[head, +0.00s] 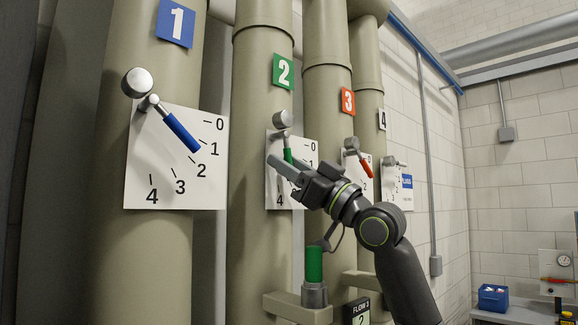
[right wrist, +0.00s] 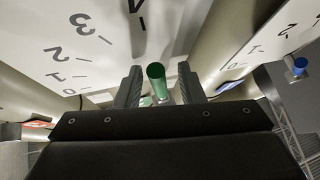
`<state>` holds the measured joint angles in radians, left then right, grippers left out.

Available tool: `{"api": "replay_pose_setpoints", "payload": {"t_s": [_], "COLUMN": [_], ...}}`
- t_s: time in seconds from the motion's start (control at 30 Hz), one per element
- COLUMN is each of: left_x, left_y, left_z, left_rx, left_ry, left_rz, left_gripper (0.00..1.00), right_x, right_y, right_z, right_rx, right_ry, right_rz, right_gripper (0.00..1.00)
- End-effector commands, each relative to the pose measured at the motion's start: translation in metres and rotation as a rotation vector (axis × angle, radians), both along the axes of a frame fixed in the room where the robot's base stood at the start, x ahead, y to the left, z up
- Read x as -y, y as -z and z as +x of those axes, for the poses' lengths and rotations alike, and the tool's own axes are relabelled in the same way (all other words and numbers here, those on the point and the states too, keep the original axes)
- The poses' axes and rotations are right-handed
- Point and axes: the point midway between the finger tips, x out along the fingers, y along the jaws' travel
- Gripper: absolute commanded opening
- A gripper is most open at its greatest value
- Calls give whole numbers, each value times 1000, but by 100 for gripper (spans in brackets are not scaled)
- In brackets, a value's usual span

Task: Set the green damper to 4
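The green damper is on the pipe marked with a green 2 plate (head: 283,71). Its lever has a round grey weight (head: 283,119) on top and a green handle (head: 288,155) pointing steeply down over the white scale plate (head: 309,150). The 0 and 4 show on the plate; my gripper hides part of the scale, so the exact reading is unclear. My right gripper (head: 280,168) is at the handle's lower end. In the right wrist view the green handle (right wrist: 157,80) stands between the two open fingers, with gaps visible on both sides. My left gripper is out of view.
Left is the blue damper (head: 181,132) on pipe 1. Close on the right is the red damper (head: 366,168) on pipe 3, and another behind it. A green cylinder (head: 315,262) stands on a bracket below my right arm.

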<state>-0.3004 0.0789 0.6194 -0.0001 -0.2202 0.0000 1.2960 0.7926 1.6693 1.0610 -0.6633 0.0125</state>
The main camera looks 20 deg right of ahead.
Motion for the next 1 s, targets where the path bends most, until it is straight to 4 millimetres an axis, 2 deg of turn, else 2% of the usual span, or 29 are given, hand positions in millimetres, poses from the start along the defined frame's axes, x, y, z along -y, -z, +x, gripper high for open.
{"api": "replay_pose_setpoints", "payload": {"t_s": [0.27,0.53,1.0], "left_x": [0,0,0], "left_y": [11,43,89], "left_z": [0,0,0], "left_rx": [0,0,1], "left_ry": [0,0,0], "left_rz": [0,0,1], "left_gripper": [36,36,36], "right_x": [7,31,70], "right_y": [10,41,83], "right_z": [-8,-41,-93], "right_rx": [1,1,-1], "right_ry": [5,7,6], "right_rz": [-3,-5,-3], "right_gripper": [35,35,35]}}
